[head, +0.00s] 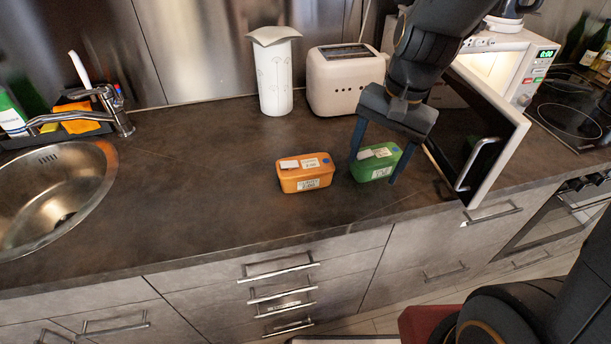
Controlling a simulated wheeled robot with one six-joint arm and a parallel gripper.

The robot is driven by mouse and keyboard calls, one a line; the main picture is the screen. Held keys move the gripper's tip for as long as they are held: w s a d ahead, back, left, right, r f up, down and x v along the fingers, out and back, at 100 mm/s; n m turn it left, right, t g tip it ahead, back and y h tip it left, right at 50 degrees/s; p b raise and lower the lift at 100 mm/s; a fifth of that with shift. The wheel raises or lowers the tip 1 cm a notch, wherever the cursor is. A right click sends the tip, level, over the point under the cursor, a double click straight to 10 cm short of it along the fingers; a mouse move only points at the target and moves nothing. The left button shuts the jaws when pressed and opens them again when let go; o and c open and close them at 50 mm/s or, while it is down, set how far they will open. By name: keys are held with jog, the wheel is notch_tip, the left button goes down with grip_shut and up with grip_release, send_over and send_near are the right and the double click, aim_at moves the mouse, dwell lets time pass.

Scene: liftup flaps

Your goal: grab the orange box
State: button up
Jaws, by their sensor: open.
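The orange box (305,173) sits on the dark countertop, left of a similar green box (376,163). Both have white labels and a small blue mark on top. My gripper (372,169) points down with its two fingers apart, one on each side of the green box. In this view the left finger shows in the gap between the two boxes. I cannot tell whether the fingers touch the green box. The orange box is outside the fingers, to their left.
A microwave (513,62) stands at the right with its door (480,135) open towards the front, close to my gripper. A toaster (345,80) and paper towel roll (273,75) stand behind the boxes. A sink (50,195) is at the left. The counter between sink and orange box is clear.

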aim_at(306, 164)
jog(key=shift+o, duration=0.8)
jog(key=w+a+m+y, duration=0.1)
jog(key=w+a+m, duration=0.1)
jog(key=a, duration=0.1)
jog(key=w+a+m+g+b, duration=0.1)
jog(key=w+a+m, duration=0.1)
jog(key=a+m, duration=0.1)
jog(key=w+a+m+y+b, duration=0.1)
jog(key=w+a+m, duration=0.1)
jog(key=a, duration=0.3)
jog(key=shift+w+a+r+m+y, duration=0.2)
jog(key=shift+m+y, duration=0.1)
jog(key=shift+m, duration=0.3)
jog(key=shift+a+f+g, duration=0.2)
jog(key=shift+a+g, duration=0.05)
jog(key=shift+g, duration=0.05)
jog(key=x, duration=0.3)
jog(key=p+x, duration=0.1)
jog(key=x, duration=0.3)
jog(key=shift+s+f, duration=0.15)
jog(key=shift+s, duration=0.1)
jog(key=c, duration=1.4)
